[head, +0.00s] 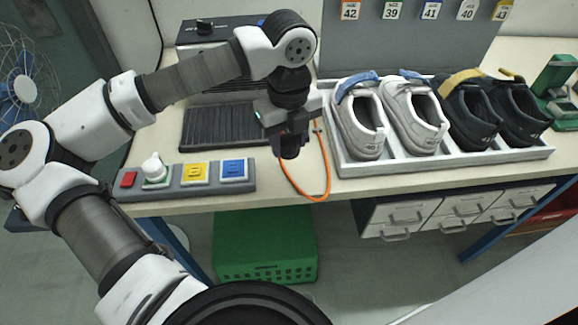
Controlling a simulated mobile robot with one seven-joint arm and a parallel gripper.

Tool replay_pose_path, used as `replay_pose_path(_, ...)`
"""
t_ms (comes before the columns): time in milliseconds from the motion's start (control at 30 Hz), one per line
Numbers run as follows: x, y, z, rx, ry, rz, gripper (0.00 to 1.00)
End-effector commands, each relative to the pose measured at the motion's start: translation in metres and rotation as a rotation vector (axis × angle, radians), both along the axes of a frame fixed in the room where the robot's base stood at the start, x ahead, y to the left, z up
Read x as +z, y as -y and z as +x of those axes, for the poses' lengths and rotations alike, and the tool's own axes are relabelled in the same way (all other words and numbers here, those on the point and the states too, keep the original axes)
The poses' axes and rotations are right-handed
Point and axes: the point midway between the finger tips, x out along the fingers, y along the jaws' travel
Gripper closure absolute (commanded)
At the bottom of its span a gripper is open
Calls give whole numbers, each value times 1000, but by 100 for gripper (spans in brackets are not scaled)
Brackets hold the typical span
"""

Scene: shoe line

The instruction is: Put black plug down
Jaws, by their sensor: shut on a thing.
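My gripper (290,137) points down above the front part of the workbench, between the grey control strip and the shoe tray. It is shut on the black plug (289,152), a small dark piece showing below the fingers. The plug's top is hidden by the gripper, and its outline blends with the dark fingers. An orange cable (326,190) loops from near the plug over the bench's front edge and back up to the right. I cannot tell whether the plug touches the bench.
The grey strip (187,190) at left carries a red block, a white knob, and yellow and blue squares. A white tray (450,164) with several shoes stands at right. A black ridged mat (215,127) lies behind. A green crate (265,262) is below the bench.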

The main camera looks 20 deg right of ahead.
Motion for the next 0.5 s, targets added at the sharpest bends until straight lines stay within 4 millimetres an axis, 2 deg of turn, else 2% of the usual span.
replay_pose_path(100, -27, 0, -1, 0, -5, -2, 96)
replay_pose_path(200, -44, 0, -1, -1, -3, -2, 96)
replay_pose_path(367, -57, 0, 0, 0, -2, -1, 96)
replay_pose_path(500, -77, 0, -1, 0, -3, -2, 96)
